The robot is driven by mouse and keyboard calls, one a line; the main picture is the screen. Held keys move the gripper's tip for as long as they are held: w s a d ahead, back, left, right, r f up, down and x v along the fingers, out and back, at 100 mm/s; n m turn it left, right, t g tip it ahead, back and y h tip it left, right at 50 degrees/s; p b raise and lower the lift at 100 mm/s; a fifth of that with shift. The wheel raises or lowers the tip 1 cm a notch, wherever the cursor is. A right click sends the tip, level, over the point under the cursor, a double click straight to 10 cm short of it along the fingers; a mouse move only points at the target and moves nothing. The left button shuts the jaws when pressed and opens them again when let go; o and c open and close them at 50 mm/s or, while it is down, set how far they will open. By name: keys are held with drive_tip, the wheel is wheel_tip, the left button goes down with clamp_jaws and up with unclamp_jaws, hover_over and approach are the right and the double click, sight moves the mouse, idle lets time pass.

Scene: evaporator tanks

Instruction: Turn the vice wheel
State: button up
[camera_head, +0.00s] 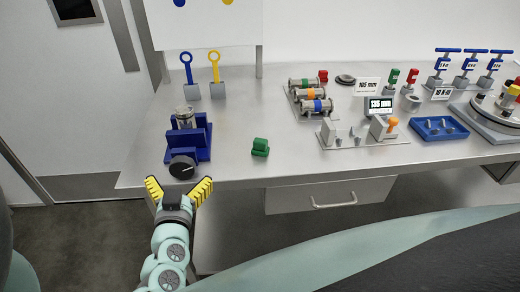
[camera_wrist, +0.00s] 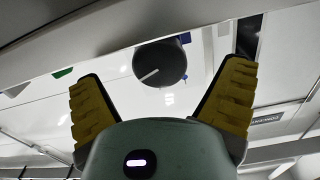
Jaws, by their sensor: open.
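The vice wheel (camera_head: 182,167) is a round black knob with a pale line across its face. It is on the front of the blue vice (camera_head: 204,142) at the left front of the bench. A metal cylinder (camera_head: 184,118) stands upright at the vice's jaws. My gripper (camera_head: 179,187) is open, with yellow ribbed fingers, just in front of and below the wheel. In the wrist view the wheel (camera_wrist: 160,62) shows beyond and between the two spread fingers (camera_wrist: 163,88). The fingers appear apart from the wheel.
A green block (camera_head: 260,147) lies right of the vice. Blue (camera_head: 187,68) and yellow (camera_head: 215,67) ring-topped tools stand behind it. Fixtures and clamps fill the bench's right side. The bench's front edge (camera_head: 230,184) is close to my gripper, above a drawer (camera_head: 330,195).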

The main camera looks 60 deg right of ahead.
sight(182, 172)
drive_tip(key=shift+x, duration=2.8)
drive_tip(key=shift+s+d, duration=0.1)
drive_tip(key=shift+r, duration=0.1)
drive_tip(key=c, duration=1.2)
